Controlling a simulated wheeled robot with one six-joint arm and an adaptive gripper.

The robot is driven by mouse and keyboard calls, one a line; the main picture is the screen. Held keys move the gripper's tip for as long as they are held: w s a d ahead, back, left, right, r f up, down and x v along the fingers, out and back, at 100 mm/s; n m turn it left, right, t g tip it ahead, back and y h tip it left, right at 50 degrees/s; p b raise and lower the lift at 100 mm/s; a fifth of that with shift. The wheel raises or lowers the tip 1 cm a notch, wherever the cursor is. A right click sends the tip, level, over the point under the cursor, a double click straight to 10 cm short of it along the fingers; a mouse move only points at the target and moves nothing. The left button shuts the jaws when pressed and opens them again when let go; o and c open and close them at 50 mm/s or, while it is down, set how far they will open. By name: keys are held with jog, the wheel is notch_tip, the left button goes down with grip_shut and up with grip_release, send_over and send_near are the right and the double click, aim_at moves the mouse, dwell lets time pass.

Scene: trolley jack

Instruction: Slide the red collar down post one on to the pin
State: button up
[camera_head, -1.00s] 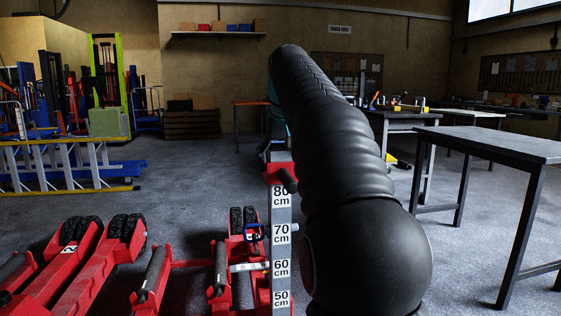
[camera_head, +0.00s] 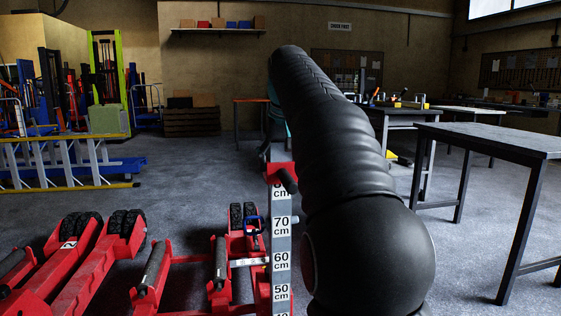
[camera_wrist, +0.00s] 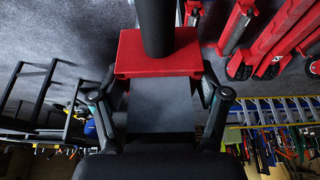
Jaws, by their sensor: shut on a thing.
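The red collar (camera_head: 278,172) sits near the top of the grey post (camera_head: 281,240), which bears black-on-white cm labels. The collar partly covers the 80 label and is above the 70.
Red jacks with black wheels (camera_head: 125,223) stand on the floor at lower left. A dark table (camera_head: 490,138) stands at right. Ladders (camera_head: 65,160) lie further back on the left. Grey floor (camera_head: 190,195) is open in the middle.

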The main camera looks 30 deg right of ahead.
aim_at(284, 170)
jog(key=shift+f+b, duration=0.35)
jog(key=shift+f, duration=0.15)
jog(key=o, duration=1.7)
jog(key=v, duration=1.2)
jog(key=shift+s, duration=0.1)
jog(key=shift+a, duration=0.1)
